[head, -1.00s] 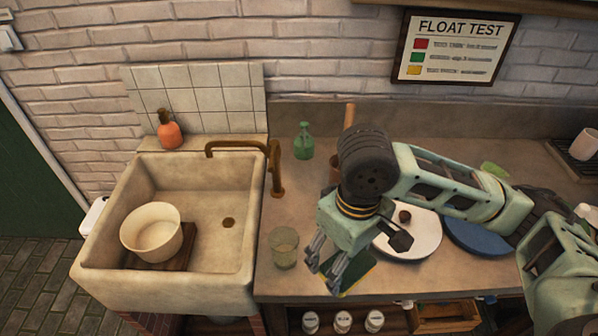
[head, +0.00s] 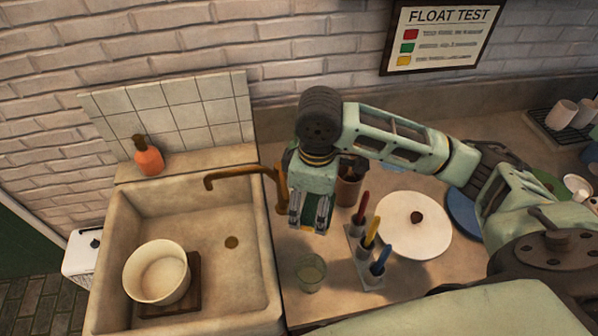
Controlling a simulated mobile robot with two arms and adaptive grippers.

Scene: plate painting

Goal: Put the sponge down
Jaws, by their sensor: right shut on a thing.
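My right gripper (head: 311,218) points down over the counter, just right of the sink's brass tap. It is shut on the sponge (head: 308,209), of which only a dark green strip shows between the fingers. The rest of the sponge is hidden by the gripper. The gripper appears to be above the counter (head: 335,290), behind the clear glass (head: 309,273) in the picture. I cannot tell how high the sponge is. My left gripper is not in view.
A holder with red, yellow and blue-handled tools (head: 367,250) stands close right of the gripper. Beyond it are a white plate (head: 430,236) and a blue plate (head: 464,209). The stone sink (head: 215,275) at left holds a cream bowl (head: 157,272). A brown pot (head: 348,190) stands behind.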

